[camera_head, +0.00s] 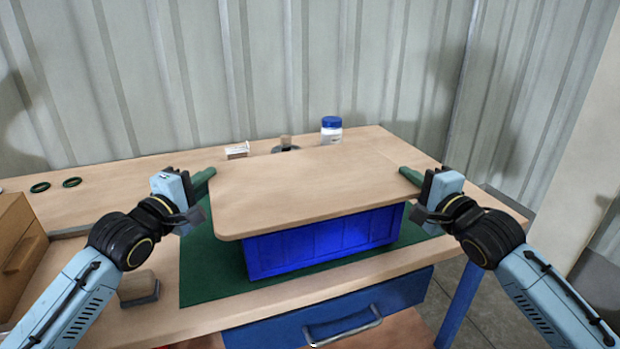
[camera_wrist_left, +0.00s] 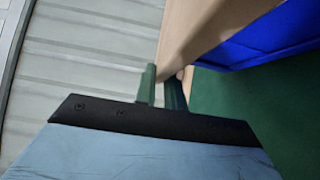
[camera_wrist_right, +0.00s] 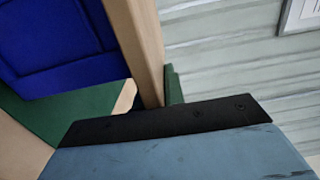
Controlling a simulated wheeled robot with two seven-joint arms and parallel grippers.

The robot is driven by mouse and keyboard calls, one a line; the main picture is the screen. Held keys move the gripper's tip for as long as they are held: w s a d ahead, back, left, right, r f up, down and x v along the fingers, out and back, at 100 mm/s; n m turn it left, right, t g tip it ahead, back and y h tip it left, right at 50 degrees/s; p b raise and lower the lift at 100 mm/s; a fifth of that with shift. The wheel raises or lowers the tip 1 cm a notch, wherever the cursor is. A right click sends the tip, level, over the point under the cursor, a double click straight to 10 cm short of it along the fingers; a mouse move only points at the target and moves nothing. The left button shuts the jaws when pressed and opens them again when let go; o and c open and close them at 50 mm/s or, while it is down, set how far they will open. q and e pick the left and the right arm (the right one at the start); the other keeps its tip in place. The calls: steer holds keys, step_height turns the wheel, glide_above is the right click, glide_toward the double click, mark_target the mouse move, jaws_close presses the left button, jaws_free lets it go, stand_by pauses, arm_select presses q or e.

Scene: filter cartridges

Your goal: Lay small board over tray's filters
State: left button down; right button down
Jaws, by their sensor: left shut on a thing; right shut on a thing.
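A light wooden board (camera_head: 310,187) with rounded corners lies level over the blue tray (camera_head: 325,243), hiding its inside and any filters. I cannot tell whether it touches the tray's rim or is held just above. My left gripper (camera_head: 208,178) is shut on the board's left edge, and the edge shows between the green fingers in the left wrist view (camera_wrist_left: 167,85). My right gripper (camera_head: 408,177) is shut on the board's right edge, which also shows in the right wrist view (camera_wrist_right: 150,85).
The tray stands on a green mat (camera_head: 208,275) on the wooden table. Behind the board are a white jar with a blue lid (camera_head: 331,130) and a small box (camera_head: 237,151). Black rings (camera_head: 72,182) lie at left. A grey-brown block (camera_head: 139,286) sits at front left.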

steer(key=shift+r, duration=0.1)
stand_by(0.4)
step_height(320, 180, up, 5)
steer(key=p, duration=0.5)
steer(key=shift+d, duration=0.1)
stand_by(0.9)
